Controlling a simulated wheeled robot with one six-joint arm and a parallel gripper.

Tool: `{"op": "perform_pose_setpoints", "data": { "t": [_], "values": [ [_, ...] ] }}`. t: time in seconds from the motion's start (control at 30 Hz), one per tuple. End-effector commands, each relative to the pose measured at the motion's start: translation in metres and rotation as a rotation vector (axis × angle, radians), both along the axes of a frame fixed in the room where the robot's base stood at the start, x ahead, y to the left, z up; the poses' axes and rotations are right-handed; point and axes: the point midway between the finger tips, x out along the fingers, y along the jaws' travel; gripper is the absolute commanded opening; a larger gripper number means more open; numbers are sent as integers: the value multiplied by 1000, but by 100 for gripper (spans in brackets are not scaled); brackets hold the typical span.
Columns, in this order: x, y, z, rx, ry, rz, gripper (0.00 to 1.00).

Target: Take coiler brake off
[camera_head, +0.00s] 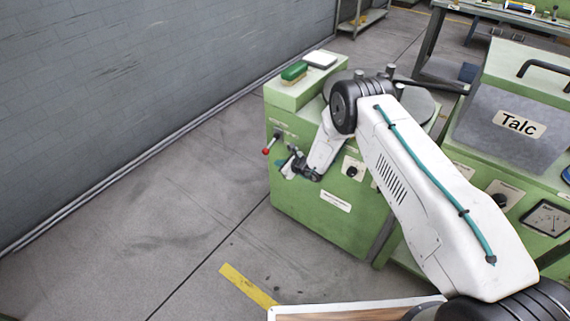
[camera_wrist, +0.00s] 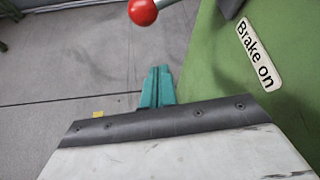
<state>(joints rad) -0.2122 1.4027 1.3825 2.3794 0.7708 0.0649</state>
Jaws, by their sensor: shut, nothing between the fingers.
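The brake lever is a dark rod with a red ball knob (camera_head: 265,151) on the front of the green coiler cabinet (camera_head: 312,215), near its upper left corner. In the wrist view the red knob (camera_wrist: 143,11) shows at the top edge, and a white "Brake on" label (camera_wrist: 259,54) is on the green panel to its right. My gripper (camera_head: 283,167) has teal fingers and is just below and right of the knob, apart from it. In the wrist view the teal fingers (camera_wrist: 157,87) are together and empty, pointing up towards the knob. Most of the lever is out of the wrist view.
A green brush (camera_head: 294,71) and a white pad (camera_head: 320,59) lie on the cabinet top. A grey box labelled Talc (camera_head: 519,124) stands at the right. The grey wall (camera_head: 150,80) is at the left, with free floor (camera_head: 160,215) before it.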

Motion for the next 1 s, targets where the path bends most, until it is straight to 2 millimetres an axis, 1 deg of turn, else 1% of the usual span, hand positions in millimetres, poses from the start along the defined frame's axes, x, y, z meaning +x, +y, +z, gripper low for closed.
{"op": "perform_pose_setpoints", "data": {
  "t": [0.1, 0.23, 0.3, 0.53, 0.67, 1.0],
  "values": [
    [12, 13, -11, 0, -2, 1, 0],
    [23, 25, -20, 0, 0, 1, 0],
    [24, 27, -6, 1, -2, 0, 0],
    [22, 32, 15, 1, -1, 0, 0],
    [21, 34, 20, 1, -1, 0, 0],
    [21, 33, 21, 1, 1, 0, 0]
  ]
}}
